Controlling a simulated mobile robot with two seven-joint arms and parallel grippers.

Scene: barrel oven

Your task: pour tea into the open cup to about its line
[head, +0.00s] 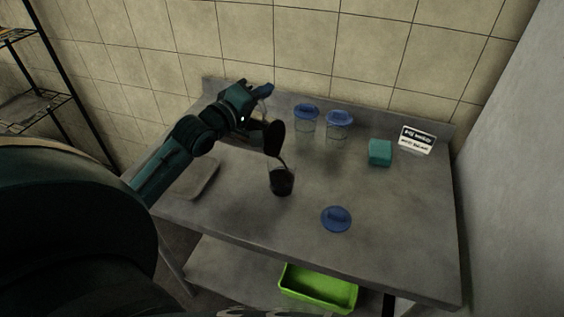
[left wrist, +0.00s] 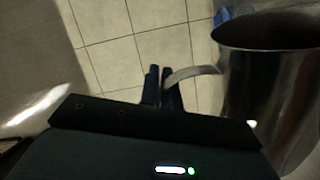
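The open cup (head: 281,181) stands upright on the metal table, clear-walled, with dark tea filling much of it. Its line cannot be made out. A metal pitcher (head: 274,139) is tilted above the cup, and a thin dark stream runs from its lip into the cup. My left gripper (head: 245,116) is behind and left of the pitcher. In the left wrist view its fingers (left wrist: 163,88) are closed on the thin handle of the pitcher (left wrist: 262,80). A loose blue lid (head: 336,218) lies in front and right of the cup. My right gripper does not show.
Blue-lidded clear cups (head: 306,118) (head: 338,127) stand at the back, and another blue lid (head: 265,90) shows behind my gripper. A green sponge (head: 380,152) and a small sign (head: 416,140) sit right. A flat tray (head: 192,180) lies left. A green bin (head: 318,288) is below.

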